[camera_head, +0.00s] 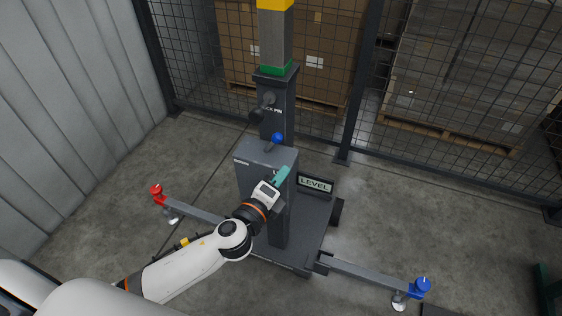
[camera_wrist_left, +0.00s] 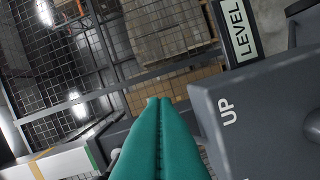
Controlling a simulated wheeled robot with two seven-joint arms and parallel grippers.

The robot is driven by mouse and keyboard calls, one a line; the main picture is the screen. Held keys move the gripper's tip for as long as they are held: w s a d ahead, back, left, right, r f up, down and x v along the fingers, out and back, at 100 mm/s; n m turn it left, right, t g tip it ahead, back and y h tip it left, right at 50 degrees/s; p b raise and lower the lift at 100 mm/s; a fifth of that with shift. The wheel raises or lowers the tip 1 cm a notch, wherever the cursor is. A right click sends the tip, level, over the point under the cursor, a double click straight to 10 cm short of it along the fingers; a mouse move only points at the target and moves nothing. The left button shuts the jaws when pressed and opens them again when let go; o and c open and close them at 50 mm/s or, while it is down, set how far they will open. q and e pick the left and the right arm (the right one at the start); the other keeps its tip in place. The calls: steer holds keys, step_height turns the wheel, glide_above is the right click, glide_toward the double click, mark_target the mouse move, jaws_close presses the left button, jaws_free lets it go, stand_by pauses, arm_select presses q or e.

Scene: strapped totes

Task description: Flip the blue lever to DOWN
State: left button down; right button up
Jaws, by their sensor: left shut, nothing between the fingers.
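The lever with a blue ball knob (camera_head: 277,138) stands on top of the grey box (camera_head: 252,157) of the mast cart, its short stem slanting up. My left gripper (camera_head: 284,173) has teal fingers and is shut and empty, in front of the box and below the knob in the head view. I cannot tell whether it touches the box. In the left wrist view, the shut fingers (camera_wrist_left: 160,104) point beside a grey box face (camera_wrist_left: 265,120) marked UP; the blue knob does not show there. My right gripper is not in view.
A LEVEL sign (camera_head: 314,185) stands right of the box. A dark pin handle (camera_head: 264,101) sticks out of the mast above. Outriggers carry a red knob (camera_head: 156,190) and a blue knob (camera_head: 422,286). Mesh fencing stands behind; bare floor is free at both sides.

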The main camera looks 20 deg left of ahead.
mark_target(272, 143)
arm_select(q)
steer(key=w, duration=0.2)
steer(key=w+a+p, duration=0.1)
steer(key=w, duration=0.2)
steer(key=w+p, duration=0.1)
steer(key=w, duration=0.2)
steer(key=shift+w+a+r, duration=0.15)
steer(key=shift+a+r, duration=0.15)
steer(key=shift+r, duration=0.05)
steer(key=shift+a+r, duration=0.1)
steer(key=shift+a, duration=0.25)
